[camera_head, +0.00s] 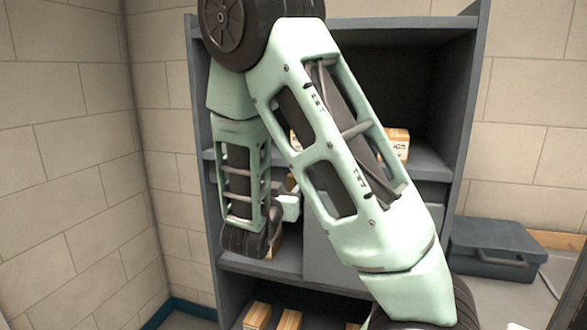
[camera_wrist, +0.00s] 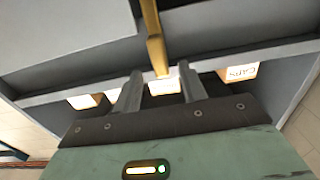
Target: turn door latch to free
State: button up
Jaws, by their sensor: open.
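A yellow, brass-coloured bar (camera_wrist: 152,35), which looks like the latch handle, shows in the wrist view against grey panels. It runs from the top edge down toward the space between my fingertips. My gripper (camera_wrist: 160,85) is open, with one finger on each side of the bar's lower end. I cannot tell whether either finger touches it. A grey panel (camera_head: 325,255), perhaps the door, shows below the middle shelf.
A labelled box (camera_wrist: 238,72) shows right of my fingers in the wrist view. A dark toolbox (camera_head: 492,247) stands right of the cabinet. Block walls (camera_head: 65,130) close the left side.

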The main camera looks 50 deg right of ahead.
aim_at(290, 185)
jog(key=p+x, duration=0.1)
jog(key=x, duration=0.6)
jog(key=shift+d+p, duration=0.3)
jog(key=shift+p, duration=0.05)
jog(key=shift+w+f, duration=0.1)
grip_shut()
